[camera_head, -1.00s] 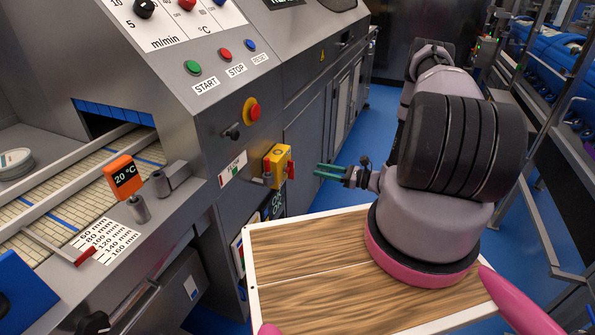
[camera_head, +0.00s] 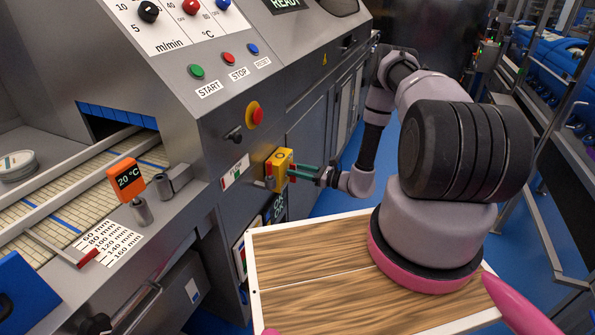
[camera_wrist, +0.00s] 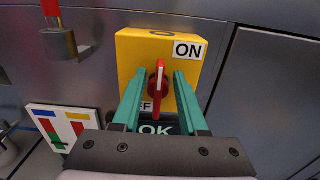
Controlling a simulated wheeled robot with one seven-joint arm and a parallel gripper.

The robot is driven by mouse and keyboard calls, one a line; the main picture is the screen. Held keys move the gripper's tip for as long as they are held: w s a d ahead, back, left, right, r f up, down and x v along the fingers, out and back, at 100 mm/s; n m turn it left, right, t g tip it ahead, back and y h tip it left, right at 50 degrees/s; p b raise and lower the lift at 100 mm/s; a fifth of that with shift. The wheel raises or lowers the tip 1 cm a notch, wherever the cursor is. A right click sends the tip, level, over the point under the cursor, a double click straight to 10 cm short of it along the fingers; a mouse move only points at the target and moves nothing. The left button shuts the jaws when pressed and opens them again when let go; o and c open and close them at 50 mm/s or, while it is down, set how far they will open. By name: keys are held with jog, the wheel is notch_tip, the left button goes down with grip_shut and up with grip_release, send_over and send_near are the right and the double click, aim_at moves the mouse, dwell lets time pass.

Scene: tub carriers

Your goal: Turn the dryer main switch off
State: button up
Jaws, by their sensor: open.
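The dryer main switch is a yellow box (camera_wrist: 133,52) with a red rotary handle (camera_wrist: 159,88); the box also shows on the machine front in the head view (camera_head: 277,168). In the wrist view the handle stands upright, its white-marked end at the top. An ON label (camera_wrist: 188,50) is at the upper right. An OFF label is partly hidden at the lower left. My gripper (camera_wrist: 159,92) is open, with one teal finger on each side of the handle. In the head view my gripper (camera_head: 295,172) is at the box's right side. I cannot tell whether the fingers touch the handle.
A padlock (camera_wrist: 58,42) hangs left of the box. A dark panel reading OK (camera_wrist: 156,130) lies below it. A red emergency button (camera_head: 256,115) sits above the switch on the machine. A wooden-topped tray (camera_head: 300,260) is in front of my arm.

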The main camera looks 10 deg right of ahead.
grip_shut()
